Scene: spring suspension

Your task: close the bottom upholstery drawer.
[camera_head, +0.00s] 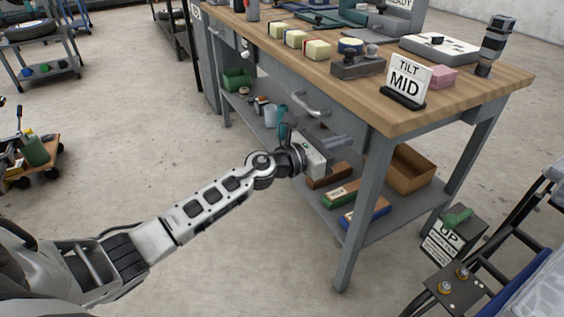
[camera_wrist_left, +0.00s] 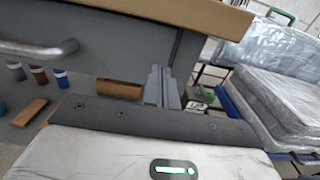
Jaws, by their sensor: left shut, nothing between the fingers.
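A grey drawer front with a metal bar handle (camera_head: 311,104) sits under the wooden top of the workbench. The handle also shows at the left of the left wrist view (camera_wrist_left: 40,48), on the grey front (camera_wrist_left: 115,38). I cannot tell whether this is the bottom upholstery drawer, or how far it stands out. My left gripper (camera_head: 342,143) is shut and empty, below and to the right of the handle, near the bench's front leg. Its fingers show in the left wrist view (camera_wrist_left: 162,88). It hides part of the bench front. My right gripper is not in view.
The workbench top (camera_head: 465,95) carries blocks, tools and a "TILT MID" sign (camera_head: 408,78). Its lower shelf (camera_head: 345,228) holds several coloured boxes and an open brown box (camera_head: 408,168). A green-handled "UP" box (camera_head: 455,235) stands at the right.

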